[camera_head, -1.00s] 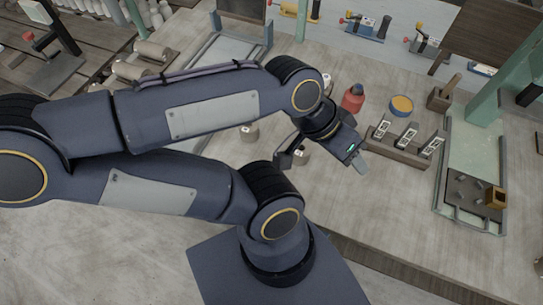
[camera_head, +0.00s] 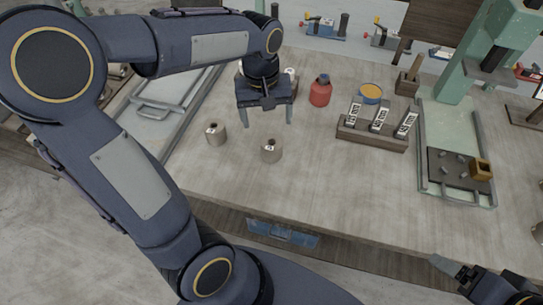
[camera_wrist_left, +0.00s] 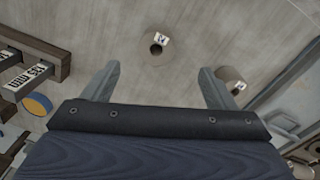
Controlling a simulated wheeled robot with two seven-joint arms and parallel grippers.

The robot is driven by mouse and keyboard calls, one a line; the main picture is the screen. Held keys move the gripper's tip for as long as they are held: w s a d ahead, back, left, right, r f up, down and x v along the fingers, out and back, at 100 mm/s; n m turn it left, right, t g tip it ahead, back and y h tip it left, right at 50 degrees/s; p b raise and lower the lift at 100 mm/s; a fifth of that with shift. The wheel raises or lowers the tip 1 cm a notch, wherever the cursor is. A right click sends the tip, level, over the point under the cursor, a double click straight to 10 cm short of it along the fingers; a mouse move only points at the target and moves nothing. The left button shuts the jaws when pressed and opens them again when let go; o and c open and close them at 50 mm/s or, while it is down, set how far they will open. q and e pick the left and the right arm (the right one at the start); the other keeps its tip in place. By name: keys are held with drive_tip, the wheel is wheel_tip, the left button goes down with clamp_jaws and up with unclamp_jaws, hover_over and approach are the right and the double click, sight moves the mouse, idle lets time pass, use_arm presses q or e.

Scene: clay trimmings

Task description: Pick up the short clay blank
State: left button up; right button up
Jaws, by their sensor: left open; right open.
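Two grey-brown clay blanks with small white labels stand upright on the table in the head view: one (camera_head: 215,134) at left and one (camera_head: 271,151) nearer the front. A third pale piece (camera_head: 290,74) is partly hidden behind my left gripper. I cannot tell surely which blank is the short one. My left gripper (camera_head: 267,120) points down, open and empty, behind the two blanks. In the left wrist view, one blank (camera_wrist_left: 156,46) lies ahead between the open fingers (camera_wrist_left: 160,82), and another (camera_wrist_left: 229,80) is by the right finger. My right gripper (camera_head: 452,272) is open at the lower right.
A red bottle (camera_head: 320,92), a yellow-topped tub (camera_head: 371,94) and a wooden rack (camera_head: 372,139) with labelled slots stand right of my left gripper. A green-framed tray (camera_head: 450,199) is further right, a metal tray (camera_head: 160,113) at left. The front middle table is clear.

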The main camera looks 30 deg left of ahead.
sight(272, 137)
use_arm(q)
drive_tip(key=shift+n+y, duration=0.3)
drive_tip(key=f, duration=0.3)
drive_tip(key=w+f, duration=0.1)
drive_tip(key=f, duration=0.5)
drive_tip(key=shift+w+d+f, duration=0.2)
drive_tip(key=shift+w+f, duration=0.05)
drive_tip(key=c, duration=1.1)
drive_tip(key=shift+c, duration=0.6)
drive_tip(key=shift+r, duration=0.2)
